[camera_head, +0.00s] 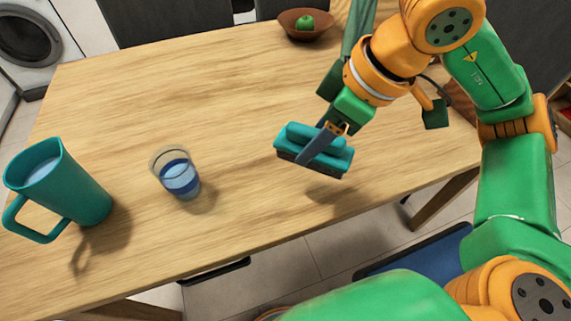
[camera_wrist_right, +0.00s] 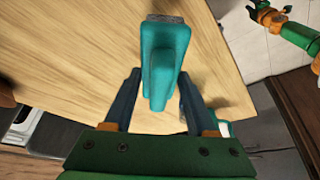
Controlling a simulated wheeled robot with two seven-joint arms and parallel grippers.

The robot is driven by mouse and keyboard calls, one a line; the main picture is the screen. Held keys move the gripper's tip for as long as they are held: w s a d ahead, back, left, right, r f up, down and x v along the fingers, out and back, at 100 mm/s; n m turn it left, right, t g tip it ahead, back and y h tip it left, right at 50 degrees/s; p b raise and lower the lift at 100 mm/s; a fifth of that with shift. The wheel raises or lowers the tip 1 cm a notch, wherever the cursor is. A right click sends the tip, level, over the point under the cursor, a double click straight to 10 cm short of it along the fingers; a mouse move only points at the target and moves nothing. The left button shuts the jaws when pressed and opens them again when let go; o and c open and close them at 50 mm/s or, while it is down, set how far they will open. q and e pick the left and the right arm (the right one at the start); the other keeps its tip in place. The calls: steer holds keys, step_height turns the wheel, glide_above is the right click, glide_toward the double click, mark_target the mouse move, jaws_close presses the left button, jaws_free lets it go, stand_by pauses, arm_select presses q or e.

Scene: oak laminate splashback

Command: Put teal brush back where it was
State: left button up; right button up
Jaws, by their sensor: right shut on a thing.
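The teal brush (camera_head: 295,140) is in the air above the right part of the table, with its dark bristle side facing down. My right gripper (camera_head: 322,145) is shut on it, with a blue-grey finger across its near side. In the right wrist view, the brush (camera_wrist_right: 163,50) extends out between the two fingers. A shadow lies on the wood below it, apart from it. The head view does not show my left gripper. In the right wrist view an arm that looks like my left one shows small at the top right; its gripper (camera_wrist_right: 252,8) is too small to read.
A teal mug (camera_head: 75,195) with liquid stands at the table's left. A glass (camera_head: 178,175) of blue liquid stands right of it. A brown bowl (camera_head: 303,33) holding a green fruit (camera_head: 304,22) is at the back. The table (camera_head: 190,85) is clear between them.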

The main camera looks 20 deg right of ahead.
mark_target(285, 160)
steer(key=a+f, duration=0.1)
steer(key=f, duration=0.1)
steer(key=w+a+f, duration=0.1)
steer(key=f, duration=0.1)
steer(key=w+a+f, duration=0.1)
steer(key=a+f, duration=0.1)
steer(key=shift+w+f, duration=0.1)
steer(key=shift+w, duration=0.05)
step_height(285, 160, down, 2)
steer(key=shift+f, duration=0.25)
steer(key=shift+d, duration=0.1)
steer(key=shift+f+b, duration=0.2)
steer(key=shift+b, duration=0.15)
steer(key=o, duration=1.3)
steer(key=shift+r, duration=0.1)
